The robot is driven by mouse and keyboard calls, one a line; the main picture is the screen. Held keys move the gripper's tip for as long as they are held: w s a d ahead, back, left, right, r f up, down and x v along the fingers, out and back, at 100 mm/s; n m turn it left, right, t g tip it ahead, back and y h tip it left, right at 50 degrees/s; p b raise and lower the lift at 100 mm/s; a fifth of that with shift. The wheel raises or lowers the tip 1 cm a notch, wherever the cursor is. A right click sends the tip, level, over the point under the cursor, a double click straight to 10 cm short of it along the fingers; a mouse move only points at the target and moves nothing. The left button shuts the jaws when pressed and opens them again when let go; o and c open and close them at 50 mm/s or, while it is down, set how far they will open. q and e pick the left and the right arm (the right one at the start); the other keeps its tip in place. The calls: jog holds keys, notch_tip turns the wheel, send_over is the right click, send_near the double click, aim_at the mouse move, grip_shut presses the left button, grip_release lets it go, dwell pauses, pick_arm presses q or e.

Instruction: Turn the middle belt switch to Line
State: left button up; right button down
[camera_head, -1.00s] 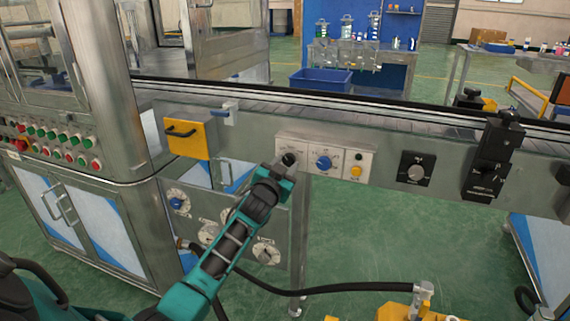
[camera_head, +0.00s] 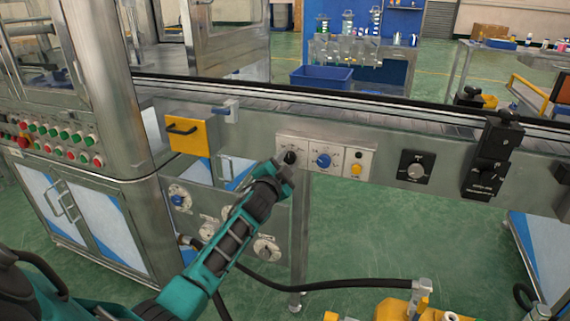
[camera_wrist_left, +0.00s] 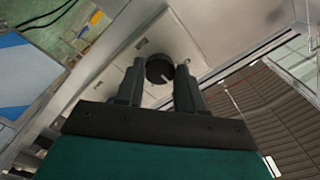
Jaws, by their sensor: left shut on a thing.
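A black rotary knob (camera_head: 290,157) is on the left plate of the white switch panel (camera_head: 307,146) on the conveyor's side. My left gripper (camera_head: 284,166) reaches up to it from below left. In the left wrist view, the round knob (camera_wrist_left: 159,67) sits between the tips of my left gripper (camera_wrist_left: 160,80), with a pale pointer line on its face. The gripper is shut on this knob. The labels around it are too small to read. A blue knob (camera_head: 323,160) is on the plate to its right. My right gripper is out of view.
A yellow button (camera_head: 356,170) is on the panel's right plate. A black dial box (camera_head: 415,167) stands further right. A yellow box with a handle (camera_head: 190,135) is at the left. The conveyor belt (camera_head: 265,98) runs above. A black hose (camera_head: 330,287) hangs below.

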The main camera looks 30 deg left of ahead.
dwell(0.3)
pick_arm(q)
jog(key=o, duration=1)
jog(key=shift+o, duration=0.2)
jog(key=shift+s, duration=0.1)
jog(key=shift+s+d, duration=0.1)
jog(key=shift+s, duration=0.2)
jog(key=p+v, duration=0.2)
jog(key=v, duration=1)
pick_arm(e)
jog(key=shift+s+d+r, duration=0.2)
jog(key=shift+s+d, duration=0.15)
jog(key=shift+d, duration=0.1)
pick_arm(q)
jog(key=shift+s, duration=0.1)
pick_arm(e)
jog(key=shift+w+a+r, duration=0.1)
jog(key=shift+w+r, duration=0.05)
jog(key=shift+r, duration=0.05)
